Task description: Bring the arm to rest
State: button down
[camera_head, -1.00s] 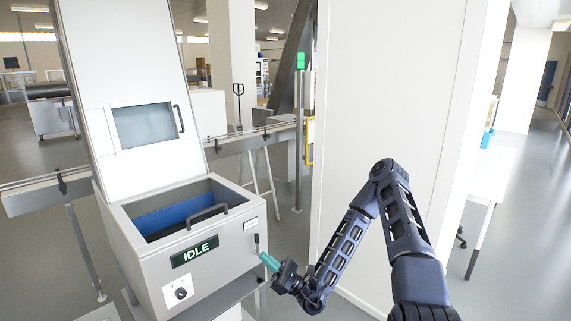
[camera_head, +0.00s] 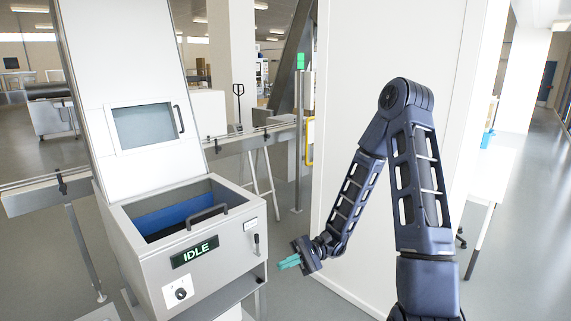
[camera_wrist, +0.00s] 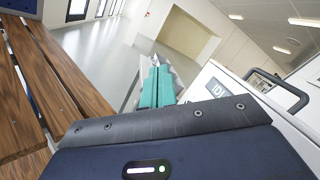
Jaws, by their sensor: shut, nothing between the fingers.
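My gripper (camera_head: 289,262) has teal fingers and is shut with nothing between them. In the head view it hangs in free air to the right of the machine's front, apart from it and pointing left. In the wrist view its shut fingers (camera_wrist: 157,86) reach away from the camera. My arm (camera_head: 405,160) is bent, with its elbow high in front of the white wall panel. The machine (camera_head: 222,263) reads IDLE on its display (camera_head: 195,252). A small lever (camera_head: 256,244) sits on the right of its front.
The machine's open bin (camera_head: 150,241) has a dark handle (camera_head: 207,214) on its front edge. A conveyor (camera_head: 250,143) runs behind it. The white panel (camera_head: 350,110) stands behind my arm. In the wrist view wooden slats (camera_wrist: 50,80) lie at left. Floor is clear beside the machine.

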jog(key=s+d+r+t+h, duration=0.1)
jog(key=d+r+t+h, duration=0.6)
jog(key=d+r, duration=0.3)
jog(key=s+d+r+n+t+h, duration=0.1)
jog(key=d+r+t+h, duration=0.7)
jog(key=d, duration=0.9)
notch_tip(320, 180, up, 3)
jog(key=shift+s+d+f+n+t, duration=0.2)
jog(key=shift+d+n+t, duration=0.15)
jog(key=shift+t, duration=0.75)
